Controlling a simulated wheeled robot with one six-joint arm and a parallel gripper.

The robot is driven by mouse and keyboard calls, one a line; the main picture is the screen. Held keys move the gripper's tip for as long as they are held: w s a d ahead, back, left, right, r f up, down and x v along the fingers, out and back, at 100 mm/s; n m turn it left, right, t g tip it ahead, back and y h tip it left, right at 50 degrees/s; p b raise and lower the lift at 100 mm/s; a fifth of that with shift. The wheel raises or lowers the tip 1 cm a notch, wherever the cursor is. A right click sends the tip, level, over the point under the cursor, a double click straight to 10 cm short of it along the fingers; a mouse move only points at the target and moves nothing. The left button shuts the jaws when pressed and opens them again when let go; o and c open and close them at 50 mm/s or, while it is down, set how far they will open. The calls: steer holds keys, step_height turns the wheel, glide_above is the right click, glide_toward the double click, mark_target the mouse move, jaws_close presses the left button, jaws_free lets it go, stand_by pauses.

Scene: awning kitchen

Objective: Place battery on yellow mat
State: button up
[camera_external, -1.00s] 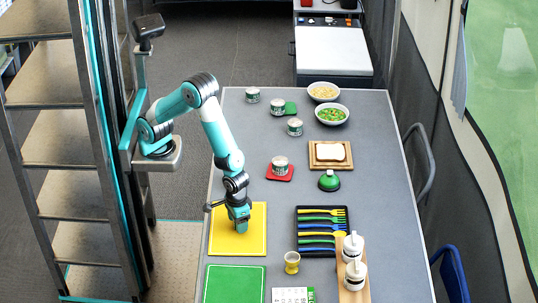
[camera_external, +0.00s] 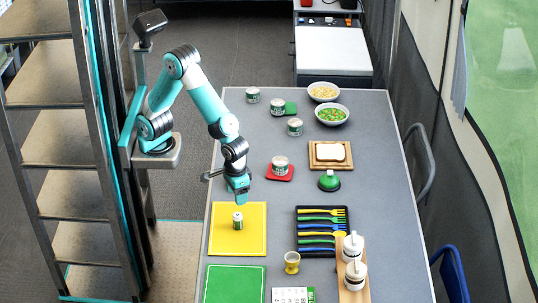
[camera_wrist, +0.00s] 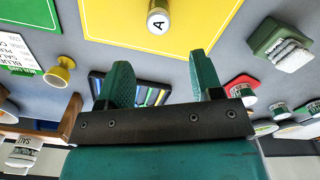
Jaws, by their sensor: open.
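The battery (camera_external: 238,221) is a small green-and-white cylinder standing upright on the yellow mat (camera_external: 222,240), near its middle. In the wrist view the battery (camera_wrist: 157,20) shows its end with a letter A, with the yellow mat (camera_wrist: 215,30) around it. My gripper (camera_external: 240,196) is above the mat's far edge, apart from the battery. In the wrist view the two fingers of my gripper (camera_wrist: 160,80) are spread with nothing between them.
A green mat (camera_external: 235,284) lies nearer the camera. A yellow egg cup (camera_external: 292,262) and a black cutlery tray (camera_external: 298,221) stand to the right. A can sits on a red coaster (camera_external: 270,175) behind. The table's left edge is close to the mat.

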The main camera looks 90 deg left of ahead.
steer(key=a+r+n+t+y, duration=0.1)
steer(key=a+r, duration=0.3)
steer(key=a, duration=0.8)
steer(key=a+r+y, duration=0.1)
steer(key=a+r, duration=0.3)
steer(key=a, duration=0.8)
steer(key=s+a+r+g+y, duration=0.1)
steer(key=s+a+r, duration=0.3)
steer(key=s+a, duration=0.9)
steer(key=shift+s+a+n+y, duration=0.15)
steer(key=shift+a+n+y, duration=0.15)
steer(key=shift+a+y, duration=0.6)
